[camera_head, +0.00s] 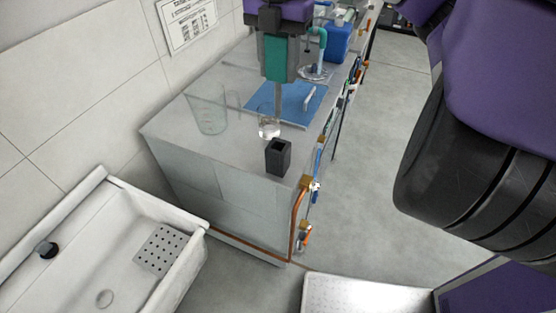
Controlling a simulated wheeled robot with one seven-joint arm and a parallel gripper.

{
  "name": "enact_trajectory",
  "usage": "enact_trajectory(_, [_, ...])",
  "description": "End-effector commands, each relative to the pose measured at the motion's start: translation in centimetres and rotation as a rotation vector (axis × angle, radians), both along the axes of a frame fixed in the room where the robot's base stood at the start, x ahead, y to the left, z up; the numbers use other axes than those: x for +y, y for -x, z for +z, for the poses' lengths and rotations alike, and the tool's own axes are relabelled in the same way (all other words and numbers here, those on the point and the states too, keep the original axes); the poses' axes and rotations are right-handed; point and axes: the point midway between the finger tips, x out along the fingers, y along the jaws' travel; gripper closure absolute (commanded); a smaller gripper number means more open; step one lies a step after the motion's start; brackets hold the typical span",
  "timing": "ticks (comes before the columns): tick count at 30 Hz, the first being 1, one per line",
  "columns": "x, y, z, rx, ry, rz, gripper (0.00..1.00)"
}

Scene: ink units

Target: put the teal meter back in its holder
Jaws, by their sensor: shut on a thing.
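My gripper (278,52) is at the top middle of the head view, pointing down. It is shut on the teal meter (276,58), whose teal body shows between the dark fingers. A thin grey probe (278,102) hangs down from the meter, upright. Its lower end is at or in front of a small clear beaker (268,128); I cannot tell whether it is inside. A black square holder (278,157) with an open top stands near the counter's front end, below and apart from the probe. The holder's opening looks empty.
A larger clear beaker (209,112) stands left on the grey counter (180,134). A blue mat (300,103) lies behind the small beaker. Pipes and valves (304,184) line the counter's right side. A white sink (60,262) is at lower left.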

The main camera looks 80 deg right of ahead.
Motion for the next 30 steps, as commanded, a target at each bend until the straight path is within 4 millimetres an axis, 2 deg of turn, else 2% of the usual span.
enact_trajectory(18, [0.1,0.0,-13.8,0.001,-0.004,0.001,1.0])
enact_trajectory(30, [0.1,0.0,-17.4,0.0,-0.004,-0.001,1.0])
